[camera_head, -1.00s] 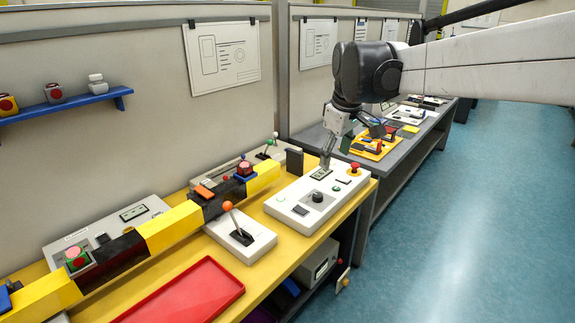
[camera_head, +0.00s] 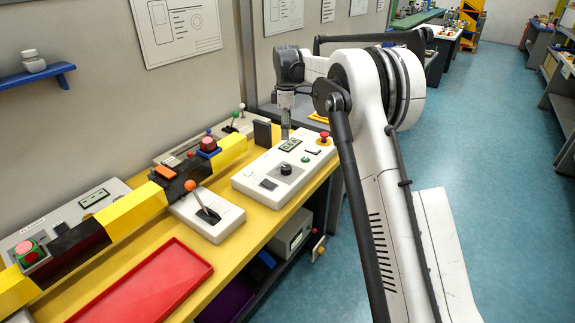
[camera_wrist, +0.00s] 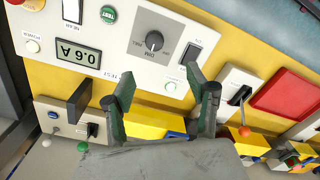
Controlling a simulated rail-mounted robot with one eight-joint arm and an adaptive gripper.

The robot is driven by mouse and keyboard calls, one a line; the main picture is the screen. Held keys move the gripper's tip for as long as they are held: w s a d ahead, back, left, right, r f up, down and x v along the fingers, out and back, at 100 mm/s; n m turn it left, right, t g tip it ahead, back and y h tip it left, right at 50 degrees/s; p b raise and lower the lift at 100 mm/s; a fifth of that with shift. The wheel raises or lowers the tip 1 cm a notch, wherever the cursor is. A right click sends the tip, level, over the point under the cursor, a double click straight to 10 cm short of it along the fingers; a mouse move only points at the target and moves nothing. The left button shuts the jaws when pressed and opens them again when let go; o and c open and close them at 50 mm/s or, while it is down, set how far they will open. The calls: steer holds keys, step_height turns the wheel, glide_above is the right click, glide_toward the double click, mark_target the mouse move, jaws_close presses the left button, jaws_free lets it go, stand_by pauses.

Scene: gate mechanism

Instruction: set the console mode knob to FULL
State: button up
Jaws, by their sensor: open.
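The white console (camera_head: 250,180) lies on the yellow bench. Its dark round mode knob (camera_head: 286,168) stands on the panel and also shows in the wrist view as a grey knob (camera_wrist: 154,41) with a pale pointer mark. My gripper (camera_head: 285,134) hangs pointing down over the console's far end, beyond the knob. In the wrist view my gripper (camera_wrist: 163,88) has its two dark green fingers apart, with nothing between them. The knob lies beyond the fingertips, apart from them.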

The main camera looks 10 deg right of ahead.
mark_target(286, 167)
steer(key=shift+n, duration=0.4)
steer(key=f, duration=1.6)
steer(key=shift+w+f, duration=0.15)
steer(key=shift+w, duration=0.25)
steer(key=shift+c, duration=0.3)
steer(key=c, duration=1.1)
